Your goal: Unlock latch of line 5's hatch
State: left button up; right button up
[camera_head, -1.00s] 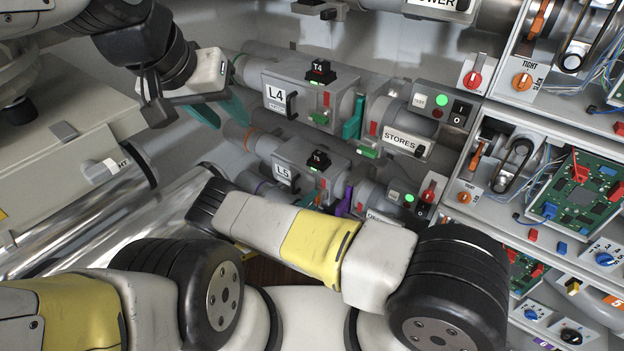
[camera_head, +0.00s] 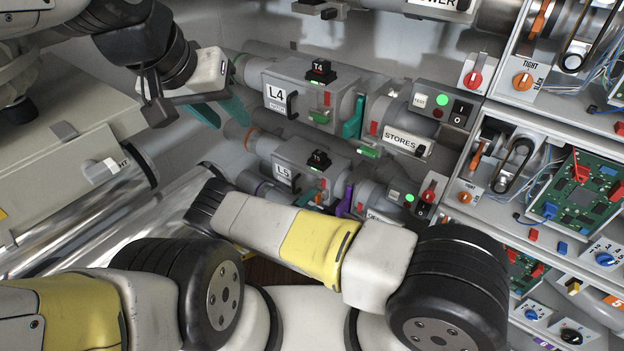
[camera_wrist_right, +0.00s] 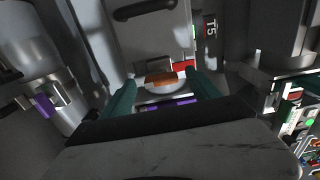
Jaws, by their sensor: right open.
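The line 5 hatch, labelled L5 (camera_head: 284,172), is a grey box on the pipe in the middle of the head view, with a black T5 tag (camera_head: 318,158) on top. In the right wrist view its grey cover (camera_wrist_right: 150,42) has a dark handle. A small orange latch piece (camera_wrist_right: 160,78) on a pale round base sits at its near edge, beside a red mark (camera_wrist_right: 183,66). My right gripper (camera_wrist_right: 160,92) is open, its teal fingers on either side of the orange piece; contact cannot be told. My left gripper (camera_head: 218,112) is open and empty near the L4 hatch.
The L4 hatch (camera_head: 278,97) sits above L5, with a teal lever (camera_head: 353,118) beside it. A purple lever (camera_head: 345,199) stands right of L5. Panels with switches and a green circuit board (camera_head: 578,192) fill the right. My right arm hides the area below L5.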

jog(key=v, duration=0.7)
dwell(1.0)
